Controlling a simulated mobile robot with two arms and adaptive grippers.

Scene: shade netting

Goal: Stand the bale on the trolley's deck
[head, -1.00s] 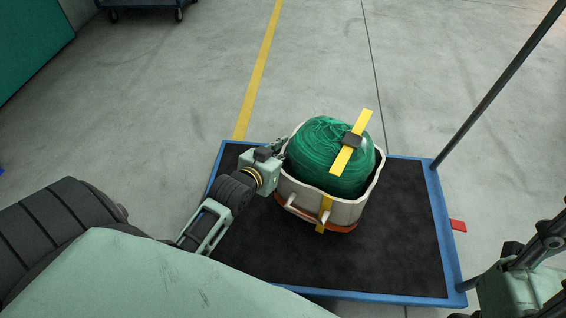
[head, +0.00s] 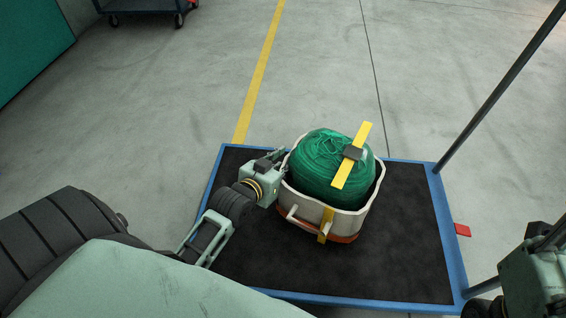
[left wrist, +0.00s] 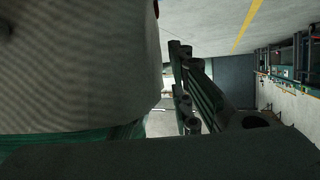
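The bale is a bulging roll of green netting (head: 330,165) in a whitish fabric wrap (head: 352,222) with an orange-brown base and yellow straps. In the left wrist view, pale fabric (left wrist: 80,65) fills the left side, close beside dark finger parts (left wrist: 190,90). My right arm shows at the lower right, away from the bale; its fingertips cannot be made out.
The trolley has a blue rim (head: 450,240) and a dark upright post (head: 500,85) at the right. A red piece (head: 462,230) sticks out on that side. Another blue cart (head: 150,6) stands far back left. The floor behind the trolley is clear, with a yellow line (head: 260,72).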

